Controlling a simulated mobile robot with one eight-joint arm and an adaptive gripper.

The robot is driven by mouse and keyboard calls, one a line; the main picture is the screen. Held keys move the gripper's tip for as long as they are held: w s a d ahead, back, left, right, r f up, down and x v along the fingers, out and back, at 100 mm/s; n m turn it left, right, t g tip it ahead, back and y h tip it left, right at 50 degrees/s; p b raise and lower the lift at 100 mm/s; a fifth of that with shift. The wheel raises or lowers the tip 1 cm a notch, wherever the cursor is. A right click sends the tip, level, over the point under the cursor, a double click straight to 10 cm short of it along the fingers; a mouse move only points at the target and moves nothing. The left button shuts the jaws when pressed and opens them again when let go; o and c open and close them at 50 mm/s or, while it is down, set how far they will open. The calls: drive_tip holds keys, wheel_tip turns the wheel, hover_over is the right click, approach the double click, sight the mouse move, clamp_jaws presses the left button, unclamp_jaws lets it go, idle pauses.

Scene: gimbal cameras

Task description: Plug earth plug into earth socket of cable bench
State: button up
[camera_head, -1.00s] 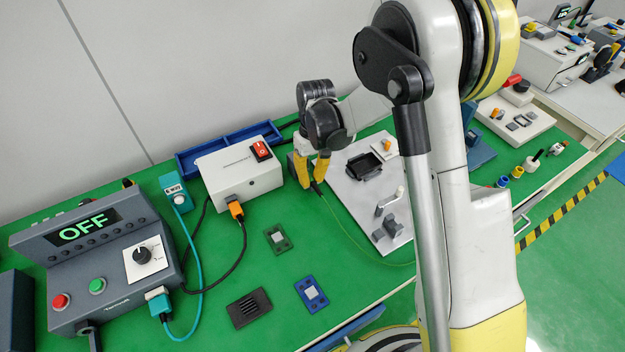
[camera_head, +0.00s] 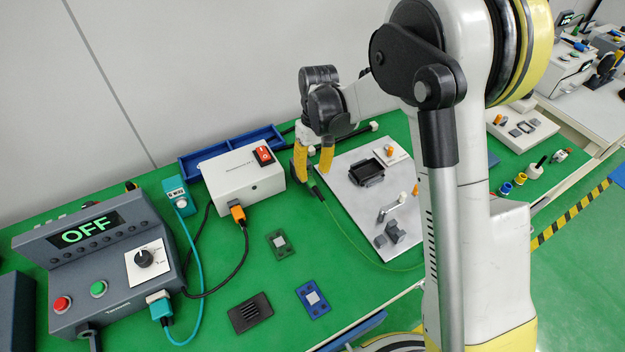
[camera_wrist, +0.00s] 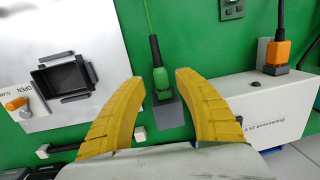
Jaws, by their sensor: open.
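The earth plug (camera_wrist: 159,78) has a green body and a black sleeve, on a thin green cable (camera_wrist: 148,20). In the wrist view its front end meets a dark grey socket block (camera_wrist: 168,114) and looks inserted; the exact depth is hidden. In the head view the plug (camera_head: 318,193) shows just below my fingertips, with its cable running to the lower right. My gripper (camera_wrist: 155,75) is open, its yellow fingers on either side of the plug with gaps. In the head view my gripper (camera_head: 313,172) is above the bench beside the white box.
A white power box (camera_head: 241,172) with a red switch and an orange plug (camera_head: 237,213) stands left of my gripper. A pale fixture plate (camera_head: 365,215) lies to the right. A blue tray (camera_head: 230,152) is behind.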

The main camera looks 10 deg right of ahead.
wheel_tip(320, 180, up, 8)
drive_tip(key=w, duration=0.1)
drive_tip(key=shift+d, duration=0.2)
idle(0.7)
idle(1.7)
